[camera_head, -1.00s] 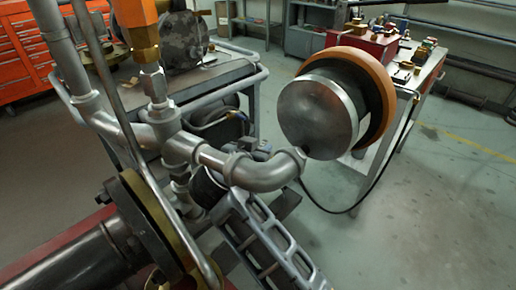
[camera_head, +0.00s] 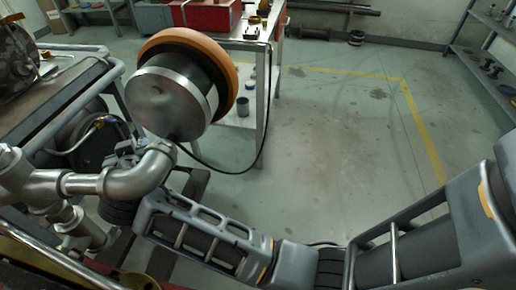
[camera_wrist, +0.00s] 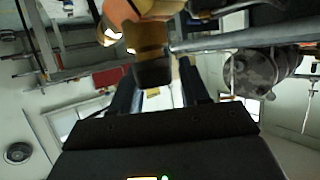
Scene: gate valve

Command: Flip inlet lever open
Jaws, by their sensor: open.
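In the wrist view, my gripper (camera_wrist: 158,82) has its two dark fingers apart. A brass fitting (camera_wrist: 150,40) with a dark lower end shows beyond and between them; I cannot tell whether the fingers touch it. An orange part (camera_wrist: 118,10) sits at the top beside the brass; whether it is the inlet lever is unclear. In the head view, a grey pipe with an elbow (camera_head: 140,176) runs at the left. A round metal disc with an orange rim (camera_head: 172,98) stands above the elbow. The gripper and the inlet lever cannot be made out in the head view.
A cart with a grey rail (camera_head: 75,100) stands at the left, with a camouflage-patterned round body (camera_head: 18,60) on it. A bench with a red box (camera_head: 205,14) is behind the disc. A thin dark hose (camera_head: 225,172) hangs below the disc. Open floor (camera_head: 340,140) lies to the right.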

